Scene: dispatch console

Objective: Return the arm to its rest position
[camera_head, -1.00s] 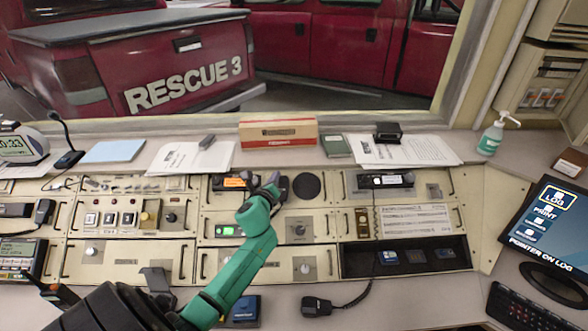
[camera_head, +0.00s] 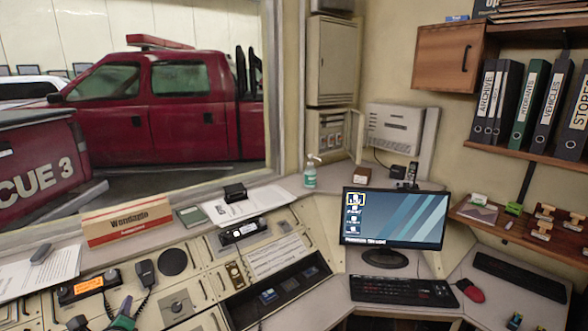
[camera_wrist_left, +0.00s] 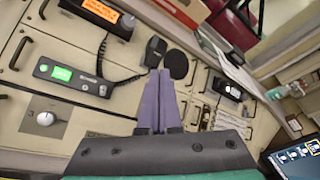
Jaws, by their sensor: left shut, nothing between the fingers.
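My left gripper (camera_head: 125,308) shows at the bottom left of the head view, over the console's front panels. Only its end and a bit of green arm are in the frame. In the left wrist view its two purple fingers (camera_wrist_left: 160,102) are together, shut and empty. They point toward a black handset (camera_wrist_left: 155,50) and a round dark speaker disc (camera_wrist_left: 177,64) on the console; whether they touch the handset I cannot tell. My right gripper is not in view.
The console (camera_head: 205,283) carries a radio with an orange display (camera_head: 88,286), a corded handset (camera_head: 146,272) and knobs. A box (camera_head: 127,222), papers and a sanitizer bottle (camera_head: 310,174) stand on the ledge. A monitor (camera_head: 393,217) and keyboard (camera_head: 403,291) are to the right.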

